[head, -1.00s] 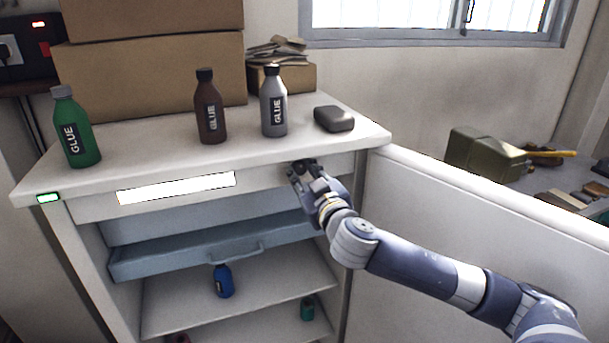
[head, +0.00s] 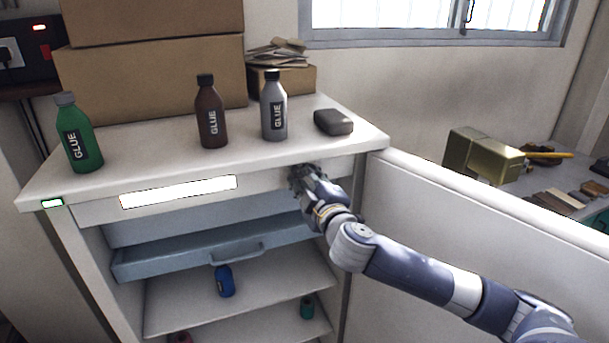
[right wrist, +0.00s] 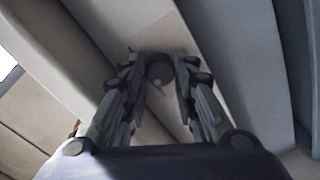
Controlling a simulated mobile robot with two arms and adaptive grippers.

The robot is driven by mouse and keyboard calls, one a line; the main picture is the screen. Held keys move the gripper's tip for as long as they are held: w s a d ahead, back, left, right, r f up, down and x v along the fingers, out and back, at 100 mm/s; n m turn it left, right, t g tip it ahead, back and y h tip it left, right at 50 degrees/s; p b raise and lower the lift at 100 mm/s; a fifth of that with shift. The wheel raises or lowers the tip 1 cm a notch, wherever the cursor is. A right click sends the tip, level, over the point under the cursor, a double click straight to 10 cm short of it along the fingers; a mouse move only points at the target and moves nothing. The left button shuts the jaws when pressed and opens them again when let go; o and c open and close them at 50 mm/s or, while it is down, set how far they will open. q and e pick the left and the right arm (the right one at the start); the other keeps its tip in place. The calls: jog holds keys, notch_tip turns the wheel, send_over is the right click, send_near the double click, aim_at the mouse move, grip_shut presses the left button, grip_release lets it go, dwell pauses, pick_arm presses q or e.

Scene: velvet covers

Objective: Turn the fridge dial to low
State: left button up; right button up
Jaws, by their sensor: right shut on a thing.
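The fridge (head: 85,209) stands open, its white door (head: 450,215) swung out to the right. The dial (right wrist: 159,70) is a dark round knob on the pale panel under the fridge top, seen in the right wrist view between my fingers. My right gripper (head: 303,178) is at the right end of that panel, shut on the dial; its fingers also show on either side of the knob in the right wrist view (right wrist: 158,75). In the head view the gripper hides the dial. The dial's markings cannot be read. My left gripper is not in view.
A green (head: 78,140), a brown (head: 211,120) and a grey glue bottle (head: 274,112) stand on the fridge top with a dark rounded block (head: 333,122). Below the panel are a blue drawer (head: 180,257) and shelves with small bottles.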

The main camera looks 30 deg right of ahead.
jog(key=shift+n+p, duration=0.5)
jog(key=shift+n, duration=1.1)
jog(key=o, duration=1.1)
jog(key=v, duration=1.2)
